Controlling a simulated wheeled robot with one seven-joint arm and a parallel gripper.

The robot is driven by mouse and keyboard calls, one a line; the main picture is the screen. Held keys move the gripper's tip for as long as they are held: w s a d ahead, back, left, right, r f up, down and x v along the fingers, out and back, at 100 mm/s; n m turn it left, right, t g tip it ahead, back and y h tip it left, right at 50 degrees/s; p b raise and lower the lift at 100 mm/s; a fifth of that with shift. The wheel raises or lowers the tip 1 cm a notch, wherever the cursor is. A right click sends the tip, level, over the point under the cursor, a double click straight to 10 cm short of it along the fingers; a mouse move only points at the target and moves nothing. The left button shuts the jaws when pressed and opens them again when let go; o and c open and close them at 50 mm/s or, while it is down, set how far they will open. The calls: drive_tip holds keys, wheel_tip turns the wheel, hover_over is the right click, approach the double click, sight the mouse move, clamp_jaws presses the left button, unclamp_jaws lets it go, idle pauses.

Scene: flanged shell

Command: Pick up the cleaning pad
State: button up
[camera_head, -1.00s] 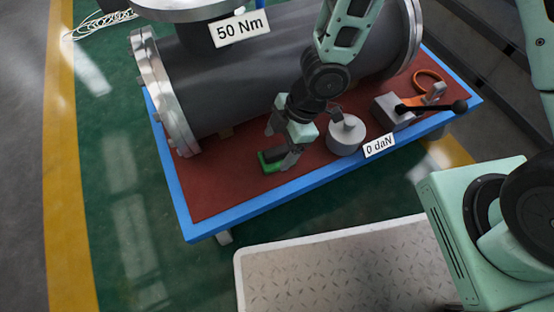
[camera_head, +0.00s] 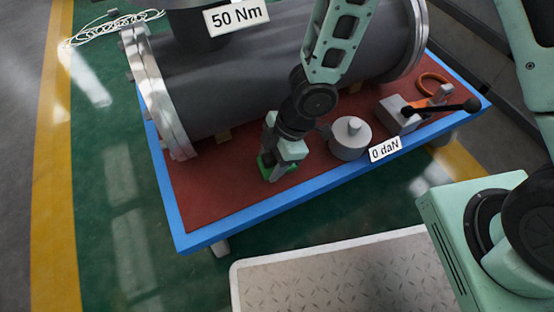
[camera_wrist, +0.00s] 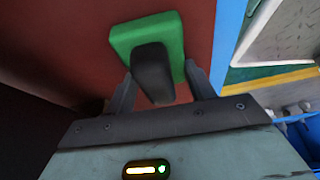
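The cleaning pad is a green block with a dark grey handle on top. It lies on the red table top in the head view, where its green edge (camera_head: 263,165) shows beside my fingers. In the wrist view the green pad (camera_wrist: 122,38) and its handle (camera_wrist: 152,68) are clear. My gripper (camera_wrist: 159,72) is open, with one finger on each side of the handle's near part and a visible gap on both sides. In the head view my gripper (camera_head: 274,173) is low over the pad and hides most of it.
A large grey flanged pipe (camera_head: 230,90) lies behind the pad. A grey knobbed cylinder (camera_head: 350,138) stands to the right, then a lever clamp (camera_head: 405,115) and an orange ring (camera_head: 432,82). The table's blue rim (camera_head: 230,230) runs in front. Red surface at the front left is clear.

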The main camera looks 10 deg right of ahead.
sight(271, 156)
drive_tip(key=c, duration=0.3)
wheel_tip(271, 156, up, 10)
drive_tip(key=p, duration=0.7)
drive_tip(key=shift+p, duration=0.4)
